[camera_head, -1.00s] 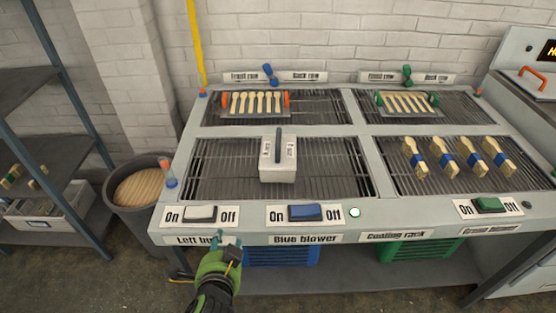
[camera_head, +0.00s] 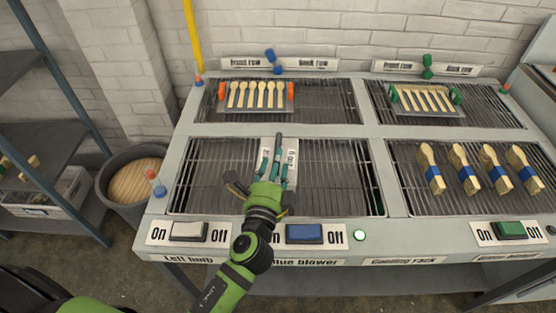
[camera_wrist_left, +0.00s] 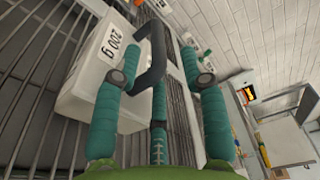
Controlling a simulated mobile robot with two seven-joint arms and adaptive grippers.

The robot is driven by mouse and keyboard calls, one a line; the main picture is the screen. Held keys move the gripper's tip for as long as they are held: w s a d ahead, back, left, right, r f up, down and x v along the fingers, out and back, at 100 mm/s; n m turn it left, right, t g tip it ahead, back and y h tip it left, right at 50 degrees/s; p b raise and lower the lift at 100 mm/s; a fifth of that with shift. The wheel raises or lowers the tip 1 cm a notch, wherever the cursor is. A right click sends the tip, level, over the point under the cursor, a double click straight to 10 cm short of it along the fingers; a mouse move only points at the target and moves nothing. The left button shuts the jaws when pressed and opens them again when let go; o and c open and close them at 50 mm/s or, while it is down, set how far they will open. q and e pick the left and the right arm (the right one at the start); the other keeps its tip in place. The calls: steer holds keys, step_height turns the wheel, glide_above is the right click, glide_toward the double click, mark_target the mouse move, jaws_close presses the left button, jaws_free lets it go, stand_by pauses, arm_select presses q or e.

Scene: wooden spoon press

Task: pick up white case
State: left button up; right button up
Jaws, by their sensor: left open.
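The white case (camera_head: 291,153) stands on the front-left grill of the grey bench. It has a dark handle (camera_head: 278,147) on top and a "200 g" label, which also shows on the case in the left wrist view (camera_wrist_left: 82,92). My left gripper (camera_head: 273,170) is open, with teal fingers at the near side of the case, hiding much of it in the head view. In the left wrist view the dark handle (camera_wrist_left: 151,62) appears between the spread fingers. I cannot tell whether they touch it. My right gripper is not in view.
Switches, including a blue one (camera_head: 304,233), line the bench's front edge. Racks of wooden spoons (camera_head: 257,95) sit on the back grills. Several blue-banded bundles (camera_head: 431,168) lie on the front-right grill. A bin (camera_head: 130,185) stands left. Grill right of the case is clear.

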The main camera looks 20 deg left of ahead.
mark_target(281, 137)
arm_select(q)
steer(key=shift+w, duration=0.4)
steer(key=w, duration=0.1)
steer(key=w+p, duration=0.1)
steer(key=w, duration=0.1)
steer(key=shift+a+r, duration=0.15)
steer(key=shift+a, duration=0.2)
steer(key=shift+w+a+f, duration=0.15)
steer(key=shift+w+f, duration=0.05)
steer(key=shift+w, duration=1)
jaws_close()
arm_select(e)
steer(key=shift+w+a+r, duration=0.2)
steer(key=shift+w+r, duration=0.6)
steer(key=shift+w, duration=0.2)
